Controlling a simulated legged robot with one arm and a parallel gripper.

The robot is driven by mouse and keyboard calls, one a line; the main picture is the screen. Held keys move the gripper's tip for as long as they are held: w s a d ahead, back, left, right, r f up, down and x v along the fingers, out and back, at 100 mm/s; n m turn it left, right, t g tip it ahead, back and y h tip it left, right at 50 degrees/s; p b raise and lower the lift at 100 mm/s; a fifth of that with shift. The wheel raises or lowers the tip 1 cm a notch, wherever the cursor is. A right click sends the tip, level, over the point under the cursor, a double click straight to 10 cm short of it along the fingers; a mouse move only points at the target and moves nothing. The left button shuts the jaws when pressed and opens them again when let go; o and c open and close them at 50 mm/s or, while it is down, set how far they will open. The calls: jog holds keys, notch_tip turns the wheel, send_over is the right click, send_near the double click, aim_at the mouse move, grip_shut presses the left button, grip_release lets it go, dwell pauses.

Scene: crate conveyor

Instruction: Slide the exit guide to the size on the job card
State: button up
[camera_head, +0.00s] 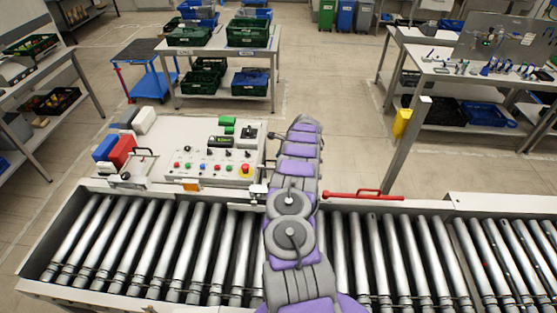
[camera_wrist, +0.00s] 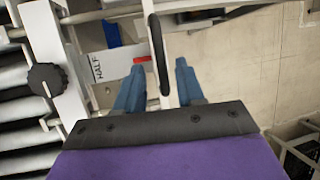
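In the wrist view my gripper (camera_wrist: 160,72) shows two blue fingers held apart. An upright black handle (camera_wrist: 157,50) stands between them in the picture; I cannot tell whether a finger touches it. It appears to belong to the exit guide. Left of it is a white plate (camera_wrist: 105,65) marked "HALF", with a red pointer (camera_wrist: 141,60) at its right end. A black knob (camera_wrist: 45,78) is further left, beside the rollers. In the head view my arm reaches over the conveyor and hides the gripper and handle. No job card is readable.
The roller conveyor (camera_head: 145,245) crosses the front. A control console (camera_head: 210,168) with buttons stands left of my arm. A red bar (camera_head: 362,195) lies along the conveyor's far edge, right of my arm. Tables with green crates (camera_head: 247,33) and tools stand behind; open floor lies between.

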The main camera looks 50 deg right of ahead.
jog(key=shift+d+f, duration=0.15)
jog(key=shift+d, duration=0.6)
jog(key=shift+d+r, duration=0.2)
jog(key=a+p+v, duration=0.1)
jog(key=p+v, duration=0.4)
jog(key=v, duration=1.2)
jog(key=shift+a+p, duration=0.3)
jog(key=shift+a, duration=0.35)
